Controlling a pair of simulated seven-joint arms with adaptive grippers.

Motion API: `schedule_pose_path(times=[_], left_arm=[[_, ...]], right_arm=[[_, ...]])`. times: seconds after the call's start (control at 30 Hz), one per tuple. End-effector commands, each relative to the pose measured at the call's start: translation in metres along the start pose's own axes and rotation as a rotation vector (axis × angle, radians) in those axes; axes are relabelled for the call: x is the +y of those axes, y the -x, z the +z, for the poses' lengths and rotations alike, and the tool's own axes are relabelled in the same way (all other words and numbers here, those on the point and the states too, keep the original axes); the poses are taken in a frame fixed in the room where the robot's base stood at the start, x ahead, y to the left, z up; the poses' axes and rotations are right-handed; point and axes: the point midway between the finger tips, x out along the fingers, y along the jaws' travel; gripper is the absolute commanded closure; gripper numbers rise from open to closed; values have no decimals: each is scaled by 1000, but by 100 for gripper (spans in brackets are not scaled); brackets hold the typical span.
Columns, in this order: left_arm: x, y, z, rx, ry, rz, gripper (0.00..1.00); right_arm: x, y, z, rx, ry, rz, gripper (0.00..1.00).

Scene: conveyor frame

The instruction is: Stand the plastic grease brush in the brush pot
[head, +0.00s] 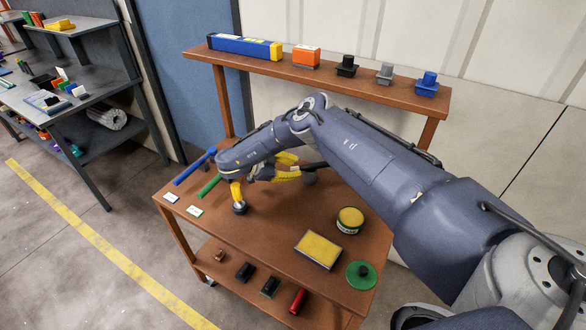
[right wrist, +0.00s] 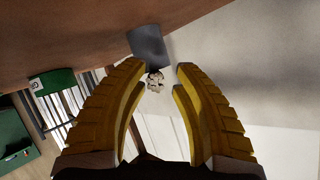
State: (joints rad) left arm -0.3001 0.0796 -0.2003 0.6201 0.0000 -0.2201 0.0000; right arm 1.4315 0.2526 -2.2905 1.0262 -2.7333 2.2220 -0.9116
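My right gripper (right wrist: 162,70) shows its two yellow ridged fingers apart in the right wrist view, with nothing clearly held between them. In the head view the right gripper (head: 300,172) is low over the brown table, partly hidden by my arm. A grey block-like thing, perhaps the brush pot (right wrist: 150,45), stands on the table just beyond the fingertips; it shows small in the head view (head: 310,178). A small pale, mottled thing (right wrist: 155,80) shows at its end; I cannot tell if it is the brush. No grease brush is clearly identifiable. My left gripper is out of view.
A blue bar (head: 195,166) and green bar (head: 209,186) lie at the left. A raised shelf (head: 330,78) at the back holds boxes and dark pieces.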

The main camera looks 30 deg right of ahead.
Motion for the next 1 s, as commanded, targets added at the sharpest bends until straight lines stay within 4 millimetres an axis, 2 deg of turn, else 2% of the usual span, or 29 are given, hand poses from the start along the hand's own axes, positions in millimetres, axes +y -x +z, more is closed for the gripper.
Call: schedule_pose_path(times=[0.13,0.23,0.7,1.0], left_arm=[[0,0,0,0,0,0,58],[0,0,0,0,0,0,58],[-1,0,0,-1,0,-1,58],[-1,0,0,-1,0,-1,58]], right_arm=[[-1,1,-2,0,0,0,73],[-2,11,-2,-2,0,-2,73],[-2,90,-2,-2,-1,-3,73],[-1,117,-2,-1,0,-1,73]])
